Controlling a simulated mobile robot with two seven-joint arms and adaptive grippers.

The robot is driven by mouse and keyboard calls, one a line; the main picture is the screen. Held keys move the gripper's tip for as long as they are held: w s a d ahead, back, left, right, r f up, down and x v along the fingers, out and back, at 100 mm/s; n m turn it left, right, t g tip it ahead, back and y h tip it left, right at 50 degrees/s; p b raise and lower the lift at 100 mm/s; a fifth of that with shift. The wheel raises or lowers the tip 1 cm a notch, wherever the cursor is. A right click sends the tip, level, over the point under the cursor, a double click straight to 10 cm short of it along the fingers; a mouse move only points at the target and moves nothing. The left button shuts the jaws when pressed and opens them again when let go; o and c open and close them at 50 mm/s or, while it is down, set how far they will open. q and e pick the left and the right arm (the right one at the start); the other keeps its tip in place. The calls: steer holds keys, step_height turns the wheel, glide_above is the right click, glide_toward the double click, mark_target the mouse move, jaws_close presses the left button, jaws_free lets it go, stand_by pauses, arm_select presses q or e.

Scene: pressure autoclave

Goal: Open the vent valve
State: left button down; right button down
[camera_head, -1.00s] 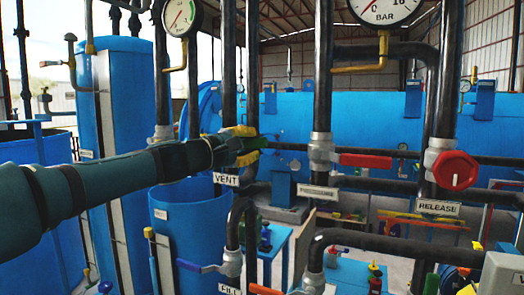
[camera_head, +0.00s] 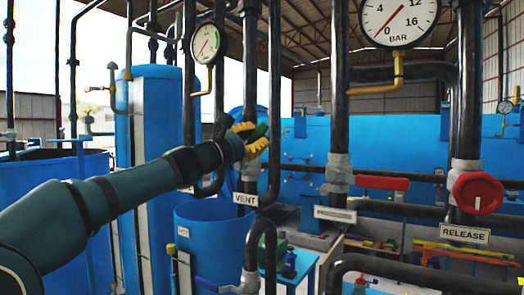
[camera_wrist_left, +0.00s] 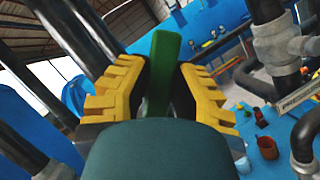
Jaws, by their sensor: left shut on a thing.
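My left gripper (camera_head: 250,138) reaches in from the left, its yellow fingers up by the dark vertical pipes above the white VENT label (camera_head: 245,199). It is shut on the green vent valve handle (camera_head: 260,131). In the left wrist view the green handle (camera_wrist_left: 163,70) stands upright between the yellow fingers. The valve body behind the handle is hidden by the gripper and pipes. My right gripper is not in view.
To the right are a red lever (camera_head: 382,183) and a red round RELEASE knob (camera_head: 478,193). A large pressure gauge (camera_head: 400,18) hangs at the upper right, a smaller one (camera_head: 208,43) left of the pipes. A blue open tank (camera_head: 212,240) stands below the gripper.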

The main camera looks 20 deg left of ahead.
arm_select(q)
steer(key=a+n, duration=0.1)
steer(key=n, duration=0.1)
steer(key=a+r+n+t+y, duration=0.1)
steer(key=n, duration=0.1)
steer(key=a+r+n+t+y, duration=0.1)
steer(key=n, duration=0.1)
steer(key=shift+w+a+r, duration=0.15)
steer(key=shift+w+a, duration=0.15)
steer(key=shift+w, duration=0.05)
steer(key=shift+w+a+r+n+t+y+b, duration=0.2)
steer(key=shift+a+n+y, duration=0.4)
steer(key=shift+n, duration=0.45)
steer(key=shift+w+a+r+n+t+y+b, duration=0.1)
steer(key=shift+a+n+t+y, duration=0.15)
steer(key=shift+a+n+y, duration=0.6)
steer(key=shift+w+a+r+n+t+y+b, duration=0.15)
steer(key=shift+a+n+t, duration=0.15)
steer(key=shift+n, duration=1)
steer(key=shift+s+a, duration=0.1)
steer(key=shift+s, duration=0.05)
steer(key=c, duration=0.8)
jaws_free()
steer(key=shift+f, duration=0.15)
steer(key=v, duration=1.2)
